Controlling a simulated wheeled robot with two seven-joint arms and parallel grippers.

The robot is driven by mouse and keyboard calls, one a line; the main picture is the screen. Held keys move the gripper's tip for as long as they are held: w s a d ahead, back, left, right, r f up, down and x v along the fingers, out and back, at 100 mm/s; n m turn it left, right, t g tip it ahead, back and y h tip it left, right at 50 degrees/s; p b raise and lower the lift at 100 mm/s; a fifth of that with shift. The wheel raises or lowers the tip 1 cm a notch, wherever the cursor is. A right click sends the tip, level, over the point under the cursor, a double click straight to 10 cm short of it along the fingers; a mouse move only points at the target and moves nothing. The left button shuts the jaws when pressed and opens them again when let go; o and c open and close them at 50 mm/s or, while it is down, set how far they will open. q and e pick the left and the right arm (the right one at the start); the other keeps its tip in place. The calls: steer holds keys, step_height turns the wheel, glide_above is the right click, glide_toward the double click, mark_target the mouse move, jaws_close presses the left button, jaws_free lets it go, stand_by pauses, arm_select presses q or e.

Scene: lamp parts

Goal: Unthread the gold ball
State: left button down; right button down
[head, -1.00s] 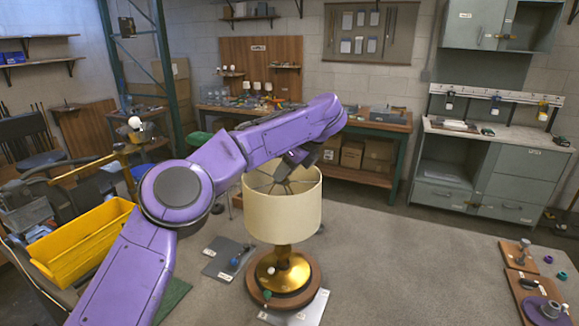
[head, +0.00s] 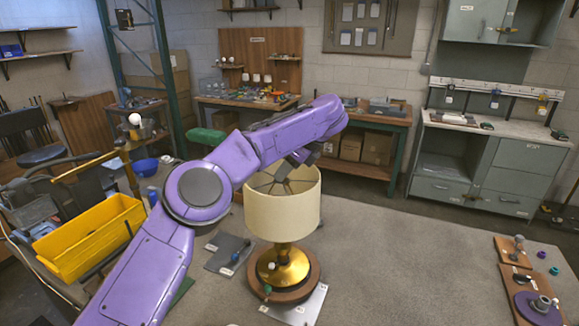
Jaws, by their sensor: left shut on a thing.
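The lamp stands upright on the grey table, with a cream shade (head: 282,214), a gold body (head: 285,268) and a round wooden base (head: 303,289). Spokes of the shade's frame show inside its open top. My left arm reaches over the shade from the left. Its dark left gripper (head: 296,159) points down at the top of the shade, near the middle. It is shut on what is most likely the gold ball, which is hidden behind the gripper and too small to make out. My right gripper is not in view.
A grey mat (head: 226,254) with small parts lies left of the lamp. A white plate (head: 309,310) lies under the base's front. Wooden boards (head: 520,284) with purple and grey parts sit at the right edge. A yellow bin (head: 92,236) is at left. The table's middle right is clear.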

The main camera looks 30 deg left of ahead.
arm_select(q)
steer(key=shift+n, duration=0.3)
steer(key=shift+w+f+n+g, duration=0.1)
steer(key=shift+n+g, duration=0.2)
steer(key=shift+g, duration=0.1)
steer(key=shift+n, duration=0.3)
steer(key=c, duration=0.9)
jaws_free()
steer(key=shift+c, duration=0.2)
